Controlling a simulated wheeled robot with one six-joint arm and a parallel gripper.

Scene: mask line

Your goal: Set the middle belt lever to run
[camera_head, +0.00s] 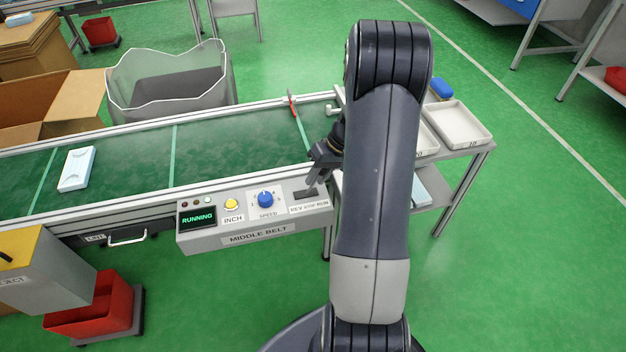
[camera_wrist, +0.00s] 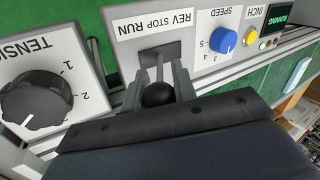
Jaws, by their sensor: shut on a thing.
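The middle belt control box (camera_head: 250,240) carries the label MIDDLE BELT on its front. Its lever has a round black knob (camera_wrist: 158,94) and rises from a dark slot plate (camera_wrist: 172,52) beside the REV STOP RUN label (camera_wrist: 155,25). My gripper (camera_head: 314,182) is at the right end of the box, shut on the lever just below the knob. The wrist view shows a finger on each side of it. My gripper partly hides the lever in the head view, and its exact setting is hard to tell. The display (camera_head: 198,217) reads RUNNING in green.
A blue SPEED knob (camera_head: 265,199) and yellow INCH button (camera_head: 231,204) sit left of the lever. A TENSION dial (camera_wrist: 38,103) is close by in the wrist view. The green belt (camera_head: 130,165) carries a pale packet (camera_head: 77,169). A side table with trays (camera_head: 458,125) stands right.

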